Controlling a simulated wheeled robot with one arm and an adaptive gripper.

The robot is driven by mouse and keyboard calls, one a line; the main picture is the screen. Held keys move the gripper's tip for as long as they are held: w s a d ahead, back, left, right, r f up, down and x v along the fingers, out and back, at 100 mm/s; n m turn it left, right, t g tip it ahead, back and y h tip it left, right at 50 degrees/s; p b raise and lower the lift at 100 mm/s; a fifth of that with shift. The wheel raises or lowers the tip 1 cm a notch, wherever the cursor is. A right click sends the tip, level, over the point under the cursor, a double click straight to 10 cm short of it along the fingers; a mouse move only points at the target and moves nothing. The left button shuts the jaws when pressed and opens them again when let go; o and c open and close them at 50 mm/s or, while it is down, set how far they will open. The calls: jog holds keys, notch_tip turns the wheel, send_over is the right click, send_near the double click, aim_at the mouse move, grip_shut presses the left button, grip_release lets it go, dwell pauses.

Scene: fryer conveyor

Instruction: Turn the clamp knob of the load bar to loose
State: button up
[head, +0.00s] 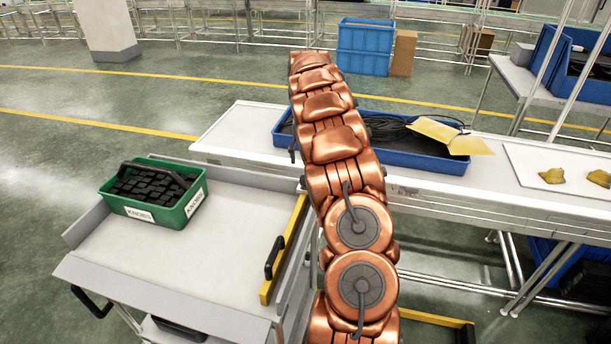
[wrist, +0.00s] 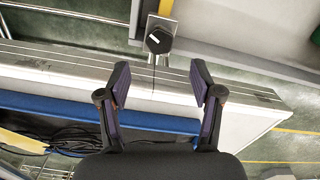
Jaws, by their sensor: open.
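In the wrist view a round black knob (wrist: 158,40) with a white pointer mark sits on a small grey metal plate (wrist: 166,24) at the top centre. My gripper (wrist: 160,79) is open and empty below it in the picture, its two dark fingers apart. The knob lies beyond the fingertips, roughly in line with the gap, and is not touched. In the head view my copper arm hides the gripper and the knob. A yellow bar (head: 285,250) with a black handle lies along the cart's right edge; I cannot tell whether it is the load bar.
A grey cart (head: 190,255) carries a green crate (head: 155,210) of black parts. A conveyor table (head: 235,140) holds a blue tray (head: 285,134) with dark cables and a yellow sheet (head: 450,137). A white board (head: 575,165) with yellow pieces lies at right.

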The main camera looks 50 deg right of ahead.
aim_at(305, 178)
jog(key=shift+f+p, duration=1.4)
jog(key=shift+f, duration=2.45)
jog(key=c, duration=1.1)
